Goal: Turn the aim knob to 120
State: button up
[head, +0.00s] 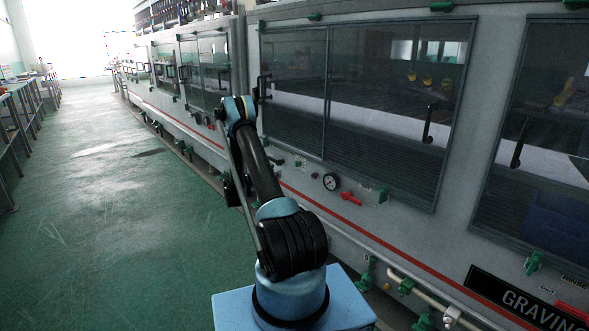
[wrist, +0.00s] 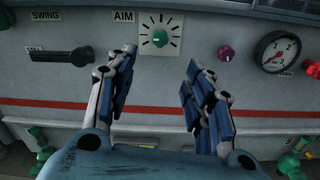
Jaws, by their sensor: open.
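The aim knob (wrist: 160,38) is a small green knob on a pale dial plate with dark tick marks, beside the label "AIM" (wrist: 123,16). It sits on the grey machine panel at the top middle of the wrist view. My gripper (wrist: 160,75) is open and empty, its two blue-padded fingers apart below the knob, one to each side. The fingers do not appear to touch the knob. The numbers on the dial are too small to read. In the head view my arm reaches toward the machine, and the knob cannot be made out there.
Left is a dark lever (wrist: 62,56) under the "SWING" label. Green valves (wrist: 290,165) and pipes stand low along the machine. The green aisle floor (head: 110,200) is clear on the left.

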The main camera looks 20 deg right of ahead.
aim_at(296, 165)
jog(key=x, duration=1.5)
jog(key=shift+w+d, duration=0.15)
jog(key=shift+d, duration=0.2)
jog(key=c, duration=1.1)
